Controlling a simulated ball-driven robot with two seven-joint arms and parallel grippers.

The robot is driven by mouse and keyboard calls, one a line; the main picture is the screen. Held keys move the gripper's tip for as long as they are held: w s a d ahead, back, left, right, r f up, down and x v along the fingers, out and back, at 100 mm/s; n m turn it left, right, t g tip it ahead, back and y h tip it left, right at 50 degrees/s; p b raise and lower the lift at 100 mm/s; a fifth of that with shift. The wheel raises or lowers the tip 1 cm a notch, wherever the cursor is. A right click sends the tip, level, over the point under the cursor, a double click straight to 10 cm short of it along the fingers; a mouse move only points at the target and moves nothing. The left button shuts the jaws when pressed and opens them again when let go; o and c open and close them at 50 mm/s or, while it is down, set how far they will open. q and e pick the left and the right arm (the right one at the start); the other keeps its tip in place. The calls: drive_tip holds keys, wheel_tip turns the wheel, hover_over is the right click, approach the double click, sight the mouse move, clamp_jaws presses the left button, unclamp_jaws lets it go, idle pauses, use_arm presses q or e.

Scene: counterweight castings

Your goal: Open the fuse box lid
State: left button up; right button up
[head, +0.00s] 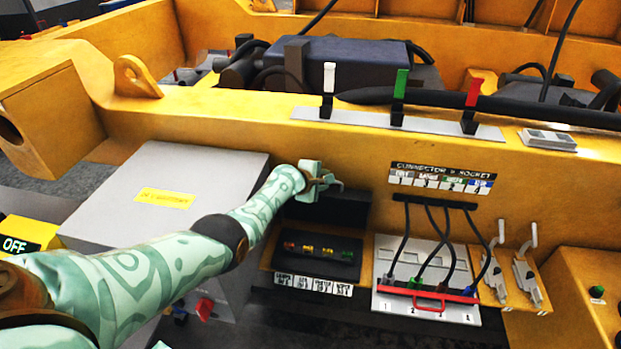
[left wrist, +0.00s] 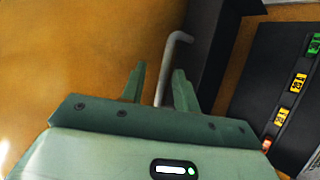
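The fuse box (head: 318,250) sits low on the yellow frame, its row of coloured fuses exposed. Its black lid (head: 328,208) stands raised behind the fuses. In the left wrist view the lid (left wrist: 203,45) is a dark panel, with the fuse box (left wrist: 262,85) to its right. A bent grey handle (left wrist: 170,55) comes off the lid and lies between the fingers of my left gripper (left wrist: 158,85). The fingers are apart, with gaps visible beside the handle. In the head view my left gripper (head: 325,180) is at the lid's upper edge. My right gripper is not in view.
A grey cabinet (head: 165,195) stands left of the fuse box, below my left arm. A connector panel (head: 425,312) with black cables is on the right. Three upright levers, white (head: 329,78), green (head: 401,85) and red (head: 473,93), stand on the beam above.

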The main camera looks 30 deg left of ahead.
use_arm(q)
drive_tip(key=p+v, duration=1.1)
drive_tip(key=v, duration=0.5)
drive_tip(key=shift+r, duration=0.1)
